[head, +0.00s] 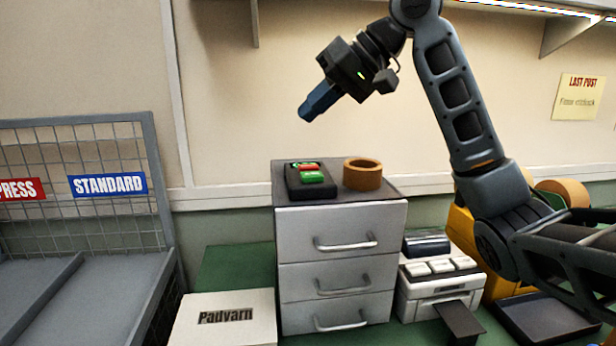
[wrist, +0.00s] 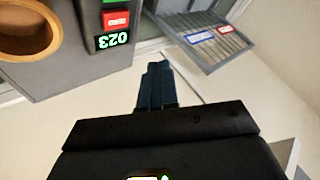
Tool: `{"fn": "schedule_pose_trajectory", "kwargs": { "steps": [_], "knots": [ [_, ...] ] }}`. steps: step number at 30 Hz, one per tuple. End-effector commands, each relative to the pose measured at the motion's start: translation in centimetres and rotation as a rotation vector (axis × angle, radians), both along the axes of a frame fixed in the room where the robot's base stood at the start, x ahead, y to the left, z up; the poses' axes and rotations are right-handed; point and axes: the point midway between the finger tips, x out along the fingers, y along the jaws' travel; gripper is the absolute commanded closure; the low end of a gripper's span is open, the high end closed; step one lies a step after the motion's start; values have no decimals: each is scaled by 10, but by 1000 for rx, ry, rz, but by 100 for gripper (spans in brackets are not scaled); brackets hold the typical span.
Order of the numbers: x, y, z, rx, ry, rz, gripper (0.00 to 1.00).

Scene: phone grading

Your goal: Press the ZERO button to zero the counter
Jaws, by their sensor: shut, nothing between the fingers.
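The counter (head: 297,188) is a black box on top of the grey drawer unit, with a green display, a red button (head: 305,167) and a green button (head: 312,177). In the wrist view the counter (wrist: 105,30) shows upside down at the top, its display (wrist: 112,40) reading 023. The red button (wrist: 116,19) is beside the display; its label is too small to read surely. My gripper (head: 306,116) is shut and empty, with blue fingers, in the air above the counter and touching nothing. It also shows in the wrist view (wrist: 157,68).
A wire rack (head: 80,165) with EXPRESS and STANDARD signs is at left. A white Padvarn box (head: 225,318) and a label printer (head: 437,285) flank the drawers below.

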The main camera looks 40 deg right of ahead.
Motion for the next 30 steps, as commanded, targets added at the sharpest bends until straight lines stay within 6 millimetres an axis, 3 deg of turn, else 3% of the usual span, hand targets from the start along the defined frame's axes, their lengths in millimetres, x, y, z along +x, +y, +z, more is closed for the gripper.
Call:
{"fn": "schedule_pose_trajectory", "kwargs": {
  "steps": [1, 13, 30],
  "knots": [
    [0, 0, -13, -1, -1, -1, 100],
    [0, 0, -56, 1, 1, 0, 100],
    [0, 0, -62, -1, 0, 1, 100]
  ]
}}
